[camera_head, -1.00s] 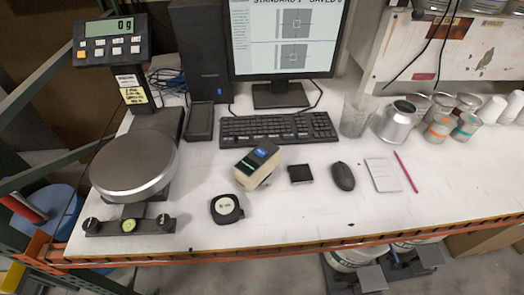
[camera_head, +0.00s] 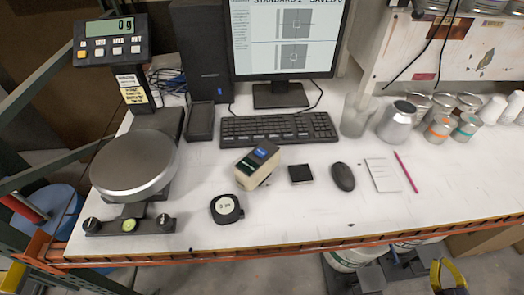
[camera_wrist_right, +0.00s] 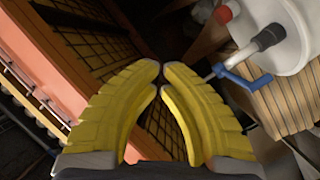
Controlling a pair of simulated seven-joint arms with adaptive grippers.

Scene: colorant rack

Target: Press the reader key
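The reader (camera_head: 257,166) is most likely the small boxy device with a pale body and a dark top with a blue screen. It sits on the white table, in front of the keyboard. Its key is too small to make out. My right gripper (camera_head: 447,272) shows at the bottom right corner of the head view, below the table's front edge and far from the reader. In the right wrist view its yellow fingers (camera_wrist_right: 162,68) bow together with their tips nearly meeting and nothing between them. My left gripper is out of view.
Near the reader are a round puck-like device (camera_head: 226,209), a black square (camera_head: 300,174), a mouse (camera_head: 343,177) and a notepad (camera_head: 383,175). A scale (camera_head: 134,163) stands left. The monitor (camera_head: 285,40) reads "STANDARD 1 SAVED". Cups and a can (camera_head: 397,121) stand back right.

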